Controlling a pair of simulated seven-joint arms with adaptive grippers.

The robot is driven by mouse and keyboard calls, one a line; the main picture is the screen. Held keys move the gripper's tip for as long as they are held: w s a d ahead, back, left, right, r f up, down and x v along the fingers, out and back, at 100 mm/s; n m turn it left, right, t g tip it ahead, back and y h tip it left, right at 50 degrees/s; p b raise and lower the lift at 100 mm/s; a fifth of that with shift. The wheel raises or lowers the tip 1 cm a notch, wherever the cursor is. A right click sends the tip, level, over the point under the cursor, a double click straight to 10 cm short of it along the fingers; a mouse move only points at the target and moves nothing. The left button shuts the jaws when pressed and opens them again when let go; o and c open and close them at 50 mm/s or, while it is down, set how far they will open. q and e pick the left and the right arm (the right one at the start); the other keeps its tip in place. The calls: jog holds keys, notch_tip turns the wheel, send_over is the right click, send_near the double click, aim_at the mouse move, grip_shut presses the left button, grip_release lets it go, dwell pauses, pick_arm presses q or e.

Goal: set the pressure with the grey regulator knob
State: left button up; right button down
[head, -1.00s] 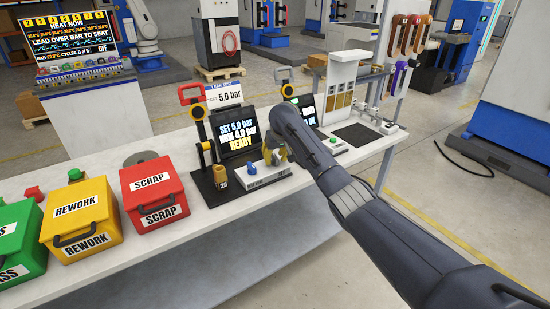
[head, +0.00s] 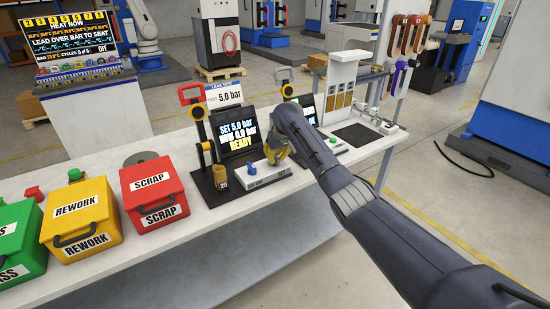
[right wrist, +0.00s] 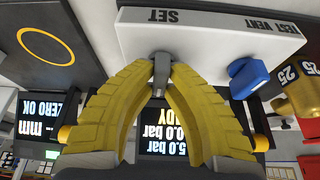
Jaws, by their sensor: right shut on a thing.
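The grey regulator knob (right wrist: 161,70) stands out from the white control box, beside the label SET in the right wrist view. My right gripper (right wrist: 161,80) has its yellow fingers closed around the knob, with the tips near the box face. In the head view the right gripper (head: 273,156) is over the white control box (head: 262,176), and it hides the knob there. A display (head: 239,139) behind the box reads SET 5.0 bar, NOW 0.0 bar, READY. My left gripper is not in view.
A blue lever (right wrist: 247,77) sits on the box by TEST and VENT. A brass cylinder marked 25 (head: 221,177) and a red-handled stand (head: 198,120) are to the left. Red SCRAP (head: 152,193) and yellow REWORK (head: 81,215) boxes stand further left.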

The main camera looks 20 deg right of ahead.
jog(key=shift+n, duration=0.3)
jog(key=c, duration=1.4)
grip_release()
jog(key=v, duration=1.2)
jog(key=shift+d+f, duration=0.1)
jog(key=shift+d, duration=0.1)
